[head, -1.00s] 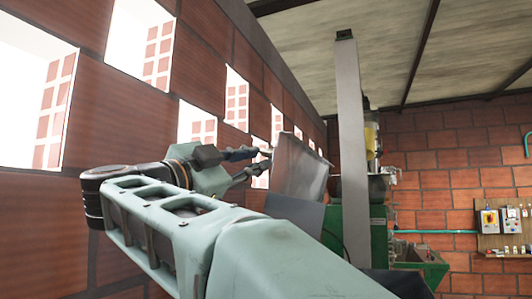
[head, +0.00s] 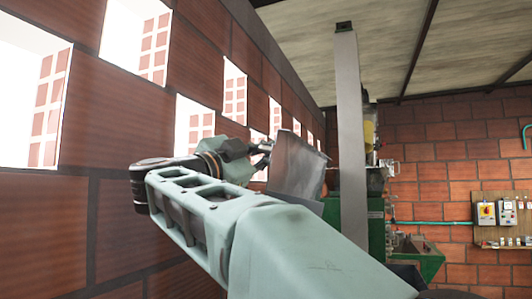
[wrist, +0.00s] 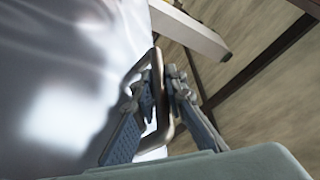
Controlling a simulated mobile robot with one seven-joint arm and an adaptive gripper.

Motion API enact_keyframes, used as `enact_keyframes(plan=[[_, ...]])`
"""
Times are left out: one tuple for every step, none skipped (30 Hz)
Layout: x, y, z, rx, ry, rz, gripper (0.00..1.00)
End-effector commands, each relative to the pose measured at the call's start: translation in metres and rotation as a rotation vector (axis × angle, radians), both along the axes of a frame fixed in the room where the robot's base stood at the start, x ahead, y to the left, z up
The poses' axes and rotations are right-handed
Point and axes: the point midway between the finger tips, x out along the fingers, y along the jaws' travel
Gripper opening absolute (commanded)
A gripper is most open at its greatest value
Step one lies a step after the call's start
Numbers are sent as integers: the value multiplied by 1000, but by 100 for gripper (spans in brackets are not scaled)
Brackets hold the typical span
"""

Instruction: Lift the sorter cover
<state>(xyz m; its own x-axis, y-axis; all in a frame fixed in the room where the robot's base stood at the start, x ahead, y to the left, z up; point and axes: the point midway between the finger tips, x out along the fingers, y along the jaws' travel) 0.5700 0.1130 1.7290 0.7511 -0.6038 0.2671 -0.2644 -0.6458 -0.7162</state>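The sorter cover (head: 297,168) is a grey metal sheet that stands tilted left of the post in the head view. In the wrist view its shiny surface (wrist: 60,85) fills the left side. A brownish loop handle (wrist: 169,128) stands out from it. My gripper (wrist: 160,88) has one finger inside the loop and the other outside it. The fingertips are close together on both sides of the handle's bar and look shut on it; firm contact is hard to see. In the head view my gripper (head: 263,153) is at the cover's left edge, small and partly hidden.
A grey post (head: 351,140) rises just right of the cover. Green machinery (head: 375,225) stands behind it. A brick wall with bright openings (head: 135,40) runs close along my arm's left. A switch board (head: 500,215) hangs on the back wall.

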Motion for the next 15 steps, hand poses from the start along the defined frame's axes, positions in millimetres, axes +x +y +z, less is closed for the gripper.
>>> enact_keyframes(plan=[[0, 0, 0, 0, 0, 0, 0], [0, 0, 0, 0, 0, 0, 0], [0, 0, 0, 0, 0, 0, 0], [0, 0, 0, 0, 0, 0, 0], [0, 0, 0, 0, 0, 0, 0], [0, 0, 0, 0, 0, 0, 0], [0, 0, 0, 0, 0, 0, 0], [0, 0, 0, 1, 0, 0, 0], [-1, -2, -1, 4, -1, 0, 0], [-2, -4, -1, 10, -4, -2, 0], [-3, -7, -2, 17, -7, -2, 0], [-5, -12, -4, 30, -12, -3, 0], [-6, -17, -5, 42, -17, -3, 0], [-8, -21, -6, 54, -22, -4, 0], [-11, -27, -7, 71, -29, -4, 0]])
